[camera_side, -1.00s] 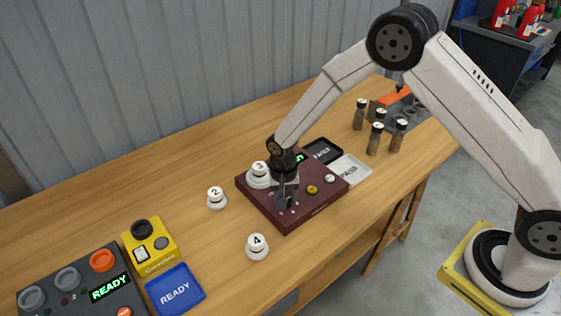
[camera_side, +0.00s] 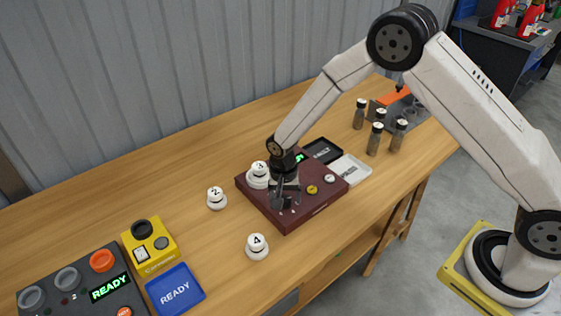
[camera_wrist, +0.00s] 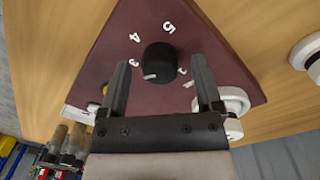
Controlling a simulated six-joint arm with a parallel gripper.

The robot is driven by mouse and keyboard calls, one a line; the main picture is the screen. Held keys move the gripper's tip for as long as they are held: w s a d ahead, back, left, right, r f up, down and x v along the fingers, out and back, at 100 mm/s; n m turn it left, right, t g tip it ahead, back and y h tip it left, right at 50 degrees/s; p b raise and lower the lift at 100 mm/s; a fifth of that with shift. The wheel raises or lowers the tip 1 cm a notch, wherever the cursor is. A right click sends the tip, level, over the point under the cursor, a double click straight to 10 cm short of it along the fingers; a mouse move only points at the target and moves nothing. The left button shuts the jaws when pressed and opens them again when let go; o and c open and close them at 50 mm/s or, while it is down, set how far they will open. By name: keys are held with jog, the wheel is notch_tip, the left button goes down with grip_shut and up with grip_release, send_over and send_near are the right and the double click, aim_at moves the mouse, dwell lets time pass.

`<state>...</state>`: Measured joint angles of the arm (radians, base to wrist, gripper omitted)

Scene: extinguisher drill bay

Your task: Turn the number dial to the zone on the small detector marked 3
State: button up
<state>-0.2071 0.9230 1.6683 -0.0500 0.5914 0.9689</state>
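The black number dial (camera_wrist: 160,62) is on a maroon box (camera_wrist: 110,45). Its white pointer mark points toward the lower left in the wrist view, near the printed 3 (camera_wrist: 133,62); the exact setting is hard to tell. A white detector marked 3 (camera_side: 259,174) sits on the box's left back corner in the side view. My gripper (camera_wrist: 162,65) is open over the box. Its fingers stand on either side of the dial, with visible gaps. In the side view my gripper (camera_side: 284,203) hides the dial.
Detectors marked 2 (camera_side: 216,198) and 4 (camera_side: 257,247) stand on the wooden table left of the box. A yellow device (camera_side: 150,247), a blue READY panel (camera_side: 175,289) and a dark console (camera_side: 80,288) lie further left. Several dark cylinders (camera_side: 375,140) stand to the right.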

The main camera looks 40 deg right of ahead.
aim_at(288, 198)
jog(key=shift+w+a+r, duration=0.1)
jog(key=shift+a+r, duration=0.05)
jog(key=shift+r, duration=3.75)
jog(key=shift+r, duration=0.1)
jog(key=shift+s+d+r, duration=0.35)
jog(key=shift+d+r, duration=0.05)
jog(key=s+d+r+n+t, duration=0.1)
jog(key=s+d+r+n, duration=0.2)
jog(key=s, duration=0.5)
jog(key=s+d+r+n+t, duration=0.2)
jog(key=s+d+r+n, duration=0.2)
jog(key=s, duration=0.5)
jog(key=shift+d+n, duration=0.6)
jog(key=shift+d, duration=0.2)
